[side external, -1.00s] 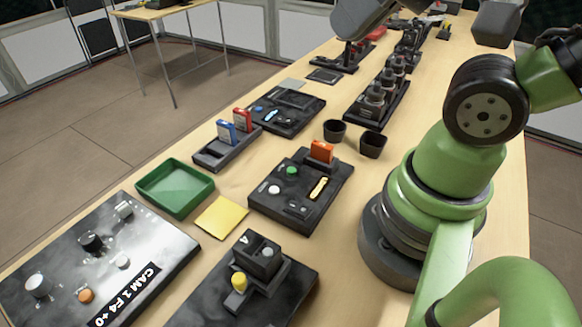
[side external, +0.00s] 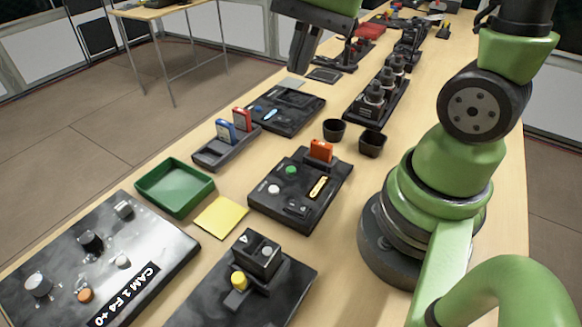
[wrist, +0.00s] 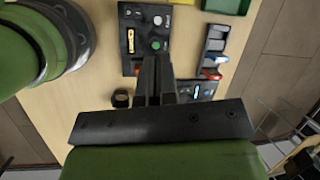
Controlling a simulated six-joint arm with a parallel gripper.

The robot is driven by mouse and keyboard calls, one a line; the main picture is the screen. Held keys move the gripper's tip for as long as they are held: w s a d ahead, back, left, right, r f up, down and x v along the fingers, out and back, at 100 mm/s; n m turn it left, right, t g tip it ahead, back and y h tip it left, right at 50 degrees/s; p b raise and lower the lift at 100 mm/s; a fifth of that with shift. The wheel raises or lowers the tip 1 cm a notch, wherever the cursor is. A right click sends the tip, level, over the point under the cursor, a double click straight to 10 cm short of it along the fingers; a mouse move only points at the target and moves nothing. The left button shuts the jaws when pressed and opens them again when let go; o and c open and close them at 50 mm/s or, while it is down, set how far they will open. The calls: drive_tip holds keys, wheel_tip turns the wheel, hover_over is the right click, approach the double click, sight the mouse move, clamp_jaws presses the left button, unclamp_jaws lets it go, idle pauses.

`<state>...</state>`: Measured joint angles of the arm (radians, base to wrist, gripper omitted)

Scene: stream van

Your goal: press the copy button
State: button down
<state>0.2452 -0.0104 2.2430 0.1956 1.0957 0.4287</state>
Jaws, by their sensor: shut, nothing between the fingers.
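A black panel (side external: 334,183) on the table carries a green button (side external: 291,170), a white button (side external: 273,189), a yellow slot piece (side external: 318,188) and an upright orange card (side external: 320,151). I cannot read which button is the copy button. My gripper (side external: 299,64) is shut and empty, raised high above the table toward the far side of the panel in the side view. In the wrist view the shut fingers (wrist: 156,62) overlap the near edge of the panel, and the green button (wrist: 156,45) shows just beyond the tips. The fingers hide part of the panel.
A dark holder with blue and red cards (side external: 226,153), a green tray (side external: 175,207), a yellow pad (side external: 222,217) and two dark cups (side external: 372,143) stand around the panel. Another black panel (side external: 296,100) lies behind. A camera control box (side external: 150,243) is at front left.

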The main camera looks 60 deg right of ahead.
sight(289, 167)
drive_tip(key=w+d+f+m+g+y, duration=0.2)
drive_tip(key=f+m+y, duration=0.3)
drive_tip(key=f+m, duration=0.5)
drive_tip(key=shift+w+d+f+m, duration=0.35)
drive_tip(key=shift+w+d+m, duration=0.15)
drive_tip(key=shift+w+m, duration=0.3)
drive_tip(key=shift+w+f, duration=0.1)
drive_tip(key=shift+f, duration=4.3)
drive_tip(key=shift+f, duration=0.1)
drive_tip(key=shift+f, duration=0.3)
